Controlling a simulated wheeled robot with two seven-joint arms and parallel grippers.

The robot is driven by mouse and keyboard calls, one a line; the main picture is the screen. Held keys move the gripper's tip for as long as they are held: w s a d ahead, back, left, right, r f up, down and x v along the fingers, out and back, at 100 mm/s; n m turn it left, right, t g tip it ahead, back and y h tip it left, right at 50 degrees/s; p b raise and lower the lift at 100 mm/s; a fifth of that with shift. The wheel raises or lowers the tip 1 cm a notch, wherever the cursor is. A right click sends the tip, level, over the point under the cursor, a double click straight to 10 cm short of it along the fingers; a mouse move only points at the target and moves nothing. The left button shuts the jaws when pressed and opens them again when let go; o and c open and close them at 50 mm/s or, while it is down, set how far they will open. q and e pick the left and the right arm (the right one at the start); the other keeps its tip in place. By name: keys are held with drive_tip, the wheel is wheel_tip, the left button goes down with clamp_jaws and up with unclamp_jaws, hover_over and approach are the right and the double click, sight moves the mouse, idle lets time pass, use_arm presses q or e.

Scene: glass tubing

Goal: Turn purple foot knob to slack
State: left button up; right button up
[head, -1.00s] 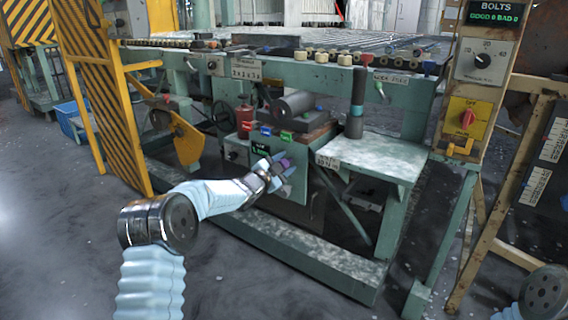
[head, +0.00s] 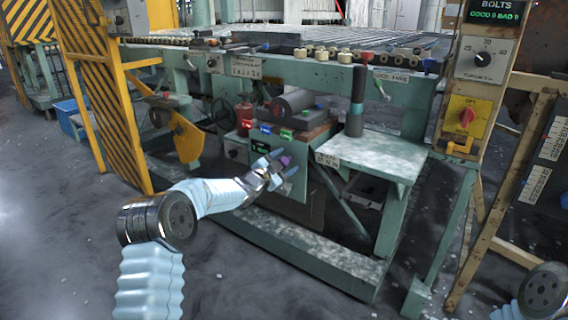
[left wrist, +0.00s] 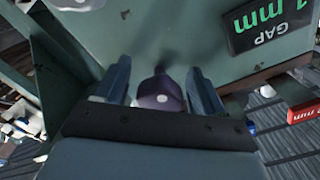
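The purple knob (head: 286,161) is on the front of the green machine box (head: 293,188), below a small dark display (head: 260,148). My left gripper (head: 284,163) is at the knob, its fingers apart. In the left wrist view the knob (left wrist: 161,95), dark purple with a white dot, sits between the two blue fingers (left wrist: 162,85). A narrow gap shows on its left; contact on its right cannot be told. The display (left wrist: 268,18) reads GAP 1 mm. My right gripper is out of view; part of my right arm shows at lower right.
Small red, blue and green tags (head: 287,134) sit on the box above the display. A green side shelf (head: 372,155) with a dark upright cylinder (head: 355,108) stands to the right. A yellow striped guard (head: 100,95) stands at left. A low green beam (head: 300,255) runs in front.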

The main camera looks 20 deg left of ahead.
use_arm(q)
drive_tip(key=b+v, duration=0.1)
drive_tip(key=v, duration=1.2)
drive_tip(key=shift+s, duration=0.4)
drive_tip(key=shift+a, duration=0.1)
